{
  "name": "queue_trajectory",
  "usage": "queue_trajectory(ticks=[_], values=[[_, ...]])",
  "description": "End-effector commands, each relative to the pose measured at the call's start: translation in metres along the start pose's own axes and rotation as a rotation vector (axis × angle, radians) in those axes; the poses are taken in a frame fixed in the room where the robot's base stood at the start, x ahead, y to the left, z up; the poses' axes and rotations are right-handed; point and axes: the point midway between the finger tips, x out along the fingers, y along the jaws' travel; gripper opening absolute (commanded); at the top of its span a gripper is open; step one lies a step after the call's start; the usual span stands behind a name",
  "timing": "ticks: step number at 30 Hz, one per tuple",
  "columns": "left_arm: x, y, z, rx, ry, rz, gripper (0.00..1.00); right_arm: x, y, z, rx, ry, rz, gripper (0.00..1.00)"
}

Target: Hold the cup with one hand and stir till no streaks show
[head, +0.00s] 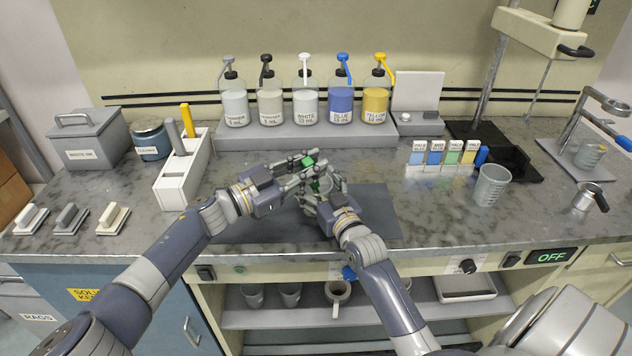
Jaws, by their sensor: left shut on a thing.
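A small translucent grey cup (331,184) stands over the dark mat, mostly hidden behind my two hands. My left gripper (306,172) is shut on an upright green-topped stirrer (308,161), above and at the cup's left. The stirrer's lower part is hidden by the fingers and cup. My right gripper (318,190) comes from the front, its fingers close around the cup's near side. Whether they press on the cup cannot be told. The cup's contents and any streaks are hidden.
A dark mat (375,215) lies under the hands. Several pump bottles stand on a grey riser (300,140) behind. A white holder (172,188) with spatulas is left. Colour cards (438,157) and a clear beaker (491,185) stand right. Bare counter lies between.

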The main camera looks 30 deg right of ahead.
Motion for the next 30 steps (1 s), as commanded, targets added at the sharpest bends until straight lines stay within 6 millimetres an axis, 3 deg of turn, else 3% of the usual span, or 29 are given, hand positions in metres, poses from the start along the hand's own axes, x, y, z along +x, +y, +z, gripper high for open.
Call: queue_trajectory(ticks=[7, 17, 30], values=[[-0.004, 0.007, -0.002, -0.002, 0.000, 0.002, 0.00, 0.000, 0.000, 0.004, 0.001, -0.009, 0.000, 0.23], [0.012, 0.012, 0.007, -0.004, 0.000, 0.002, 0.00, 0.000, 0.001, 0.004, -0.001, -0.009, 0.001, 0.23], [0.013, -0.001, 0.008, 0.000, -0.001, 0.000, 0.00, -0.001, -0.001, 0.004, 0.002, -0.010, -0.001, 0.23]])
